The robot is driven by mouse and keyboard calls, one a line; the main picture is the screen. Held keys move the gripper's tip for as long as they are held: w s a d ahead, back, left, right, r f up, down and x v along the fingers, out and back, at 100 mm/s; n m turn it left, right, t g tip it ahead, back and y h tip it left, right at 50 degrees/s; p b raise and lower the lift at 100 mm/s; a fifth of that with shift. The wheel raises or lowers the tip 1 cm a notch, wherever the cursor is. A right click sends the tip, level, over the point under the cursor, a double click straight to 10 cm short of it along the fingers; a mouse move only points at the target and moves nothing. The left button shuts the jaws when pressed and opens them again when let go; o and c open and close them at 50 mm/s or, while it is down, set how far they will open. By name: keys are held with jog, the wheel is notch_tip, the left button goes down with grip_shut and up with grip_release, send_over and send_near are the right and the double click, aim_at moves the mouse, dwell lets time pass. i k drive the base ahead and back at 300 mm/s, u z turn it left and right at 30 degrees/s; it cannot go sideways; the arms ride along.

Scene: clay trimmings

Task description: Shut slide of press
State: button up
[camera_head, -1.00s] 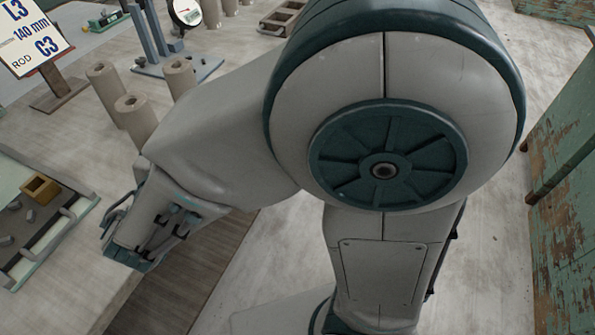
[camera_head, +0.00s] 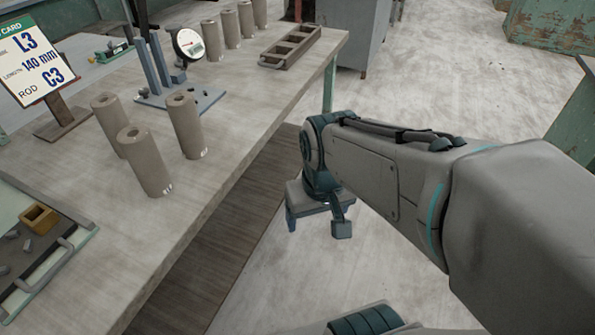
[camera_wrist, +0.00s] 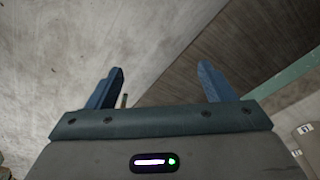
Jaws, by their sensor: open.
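My gripper (camera_head: 318,224) hangs in the air beside the front edge of the workbench, clear of everything. In the wrist view my gripper (camera_wrist: 161,71) has its two blue fingers wide apart, with nothing between them. I cannot make out a press with a slide for certain in either view. A blue-grey stand (camera_head: 190,98) with uprights and a round dial (camera_head: 188,43) stands on the bench, to the upper left of my gripper.
Several clay-coloured cylinders (camera_head: 185,126) stand on the workbench (camera_head: 235,125), some near its front edge. A slotted tray (camera_head: 292,46) lies toward its far end. A sign card (camera_head: 40,65) and a tray with a brown box (camera_head: 40,219) are at left.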

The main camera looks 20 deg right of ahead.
aim_at(40, 229)
jog(key=u, duration=1.35)
